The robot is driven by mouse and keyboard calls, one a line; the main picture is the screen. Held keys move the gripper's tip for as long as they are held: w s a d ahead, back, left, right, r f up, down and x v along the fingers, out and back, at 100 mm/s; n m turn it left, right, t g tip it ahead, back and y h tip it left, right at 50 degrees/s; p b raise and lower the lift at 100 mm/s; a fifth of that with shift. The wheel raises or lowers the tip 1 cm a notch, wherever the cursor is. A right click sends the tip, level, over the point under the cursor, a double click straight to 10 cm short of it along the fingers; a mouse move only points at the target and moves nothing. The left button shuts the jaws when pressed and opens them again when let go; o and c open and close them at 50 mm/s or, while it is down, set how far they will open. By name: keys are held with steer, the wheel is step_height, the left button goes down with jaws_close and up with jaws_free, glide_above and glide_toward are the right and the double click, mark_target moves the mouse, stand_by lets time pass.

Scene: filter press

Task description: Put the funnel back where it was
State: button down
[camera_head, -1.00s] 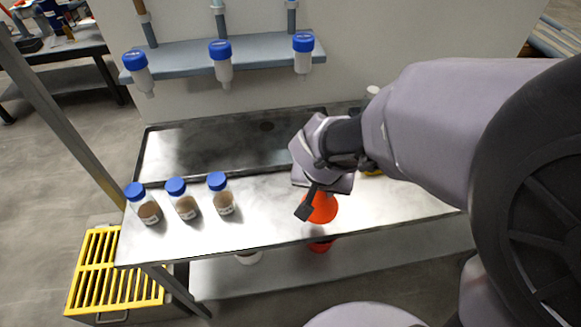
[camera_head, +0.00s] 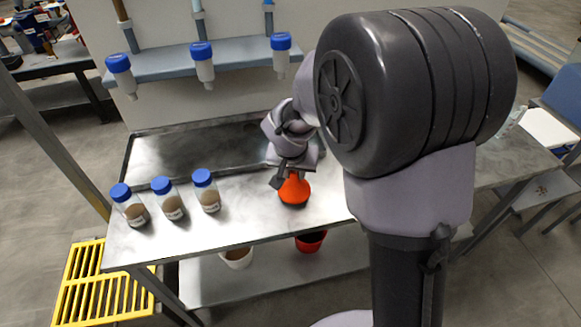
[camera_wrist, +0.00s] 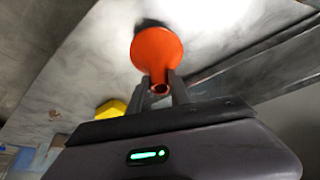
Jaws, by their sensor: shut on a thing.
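The orange-red funnel (camera_head: 294,190) is at the front middle of the steel bench in the head view, wide mouth down and spout up. My gripper (camera_head: 287,178) is above it with its fingers at the spout. In the wrist view my gripper (camera_wrist: 160,92) is shut on the spout of the funnel (camera_wrist: 157,50), one finger on each side. A dark shadow lies beside the cone's rim. I cannot tell whether the rim touches the bench top.
Several blue-capped bottles stand on the bench (camera_head: 240,222) at left (camera_head: 166,200) and hang from the wall rack (camera_head: 165,62). A sunken tray (camera_head: 190,150) lies behind. A red bucket (camera_head: 311,241) and a white bucket (camera_head: 237,257) sit below. A yellow object (camera_wrist: 110,108) shows in the wrist view.

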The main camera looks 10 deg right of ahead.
step_height(320, 180, down, 2)
steer(key=shift+s, duration=0.1)
steer(key=shift+f+b, duration=0.2)
steer(key=shift+b, duration=0.2)
steer(key=c, duration=1.2)
jaws_free()
steer(key=shift+r, duration=0.15)
steer(key=p+v, duration=0.5)
steer(key=v, duration=0.6)
steer(key=s+r+y, duration=0.1)
steer(key=s+r, duration=0.2)
steer(key=s, duration=0.4)
steer(key=s+a+r+t+y, duration=0.1)
steer(key=s+r, duration=0.3)
steer(key=s, duration=0.3)
steer(key=s+a+r+y, duration=0.1)
steer(key=s+r, duration=0.3)
steer(key=s, duration=0.3)
steer(key=shift+a+r+t+y, duration=0.2)
steer(key=shift+t+y, duration=0.1)
steer(key=shift+y, duration=0.1)
steer(key=shift+s+d, duration=0.1)
steer(key=shift+s, duration=0.05)
